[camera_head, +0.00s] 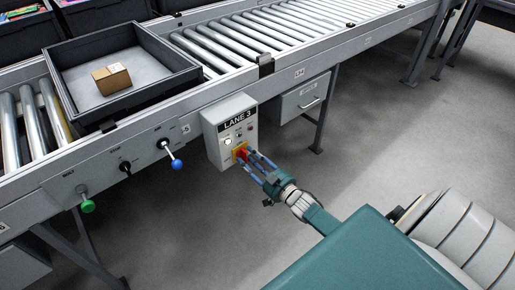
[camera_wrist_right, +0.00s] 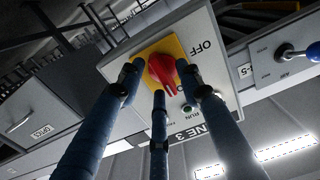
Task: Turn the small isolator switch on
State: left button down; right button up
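The isolator switch is a red rotary handle (camera_wrist_right: 163,70) on a yellow plate (camera_wrist_right: 178,48), low on the front of the grey LANE 3 box (camera_head: 229,127). In the head view the red handle (camera_head: 240,153) is partly covered by my right gripper's fingers. My right gripper (camera_head: 252,161) reaches in from the lower right. In the right wrist view its fingers (camera_wrist_right: 163,88) stand spread around the handle, with a gap showing at the left finger. An OFF label shows beside the plate; I cannot tell for sure which mark the handle points to. My left gripper is not in view.
A roller conveyor (camera_head: 250,35) runs behind the box and carries a dark tray (camera_head: 85,50) with a small carton (camera_head: 111,78). Green (camera_head: 88,206), black (camera_head: 125,168) and blue (camera_head: 176,163) controls stick out of its side rail. Open floor (camera_head: 370,130) lies to the right.

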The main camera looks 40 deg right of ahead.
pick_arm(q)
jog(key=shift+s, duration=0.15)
pick_arm(e)
jog(key=s, duration=1.1)
jog(key=shift+s+d, duration=0.2)
jog(key=shift+d, duration=0.25)
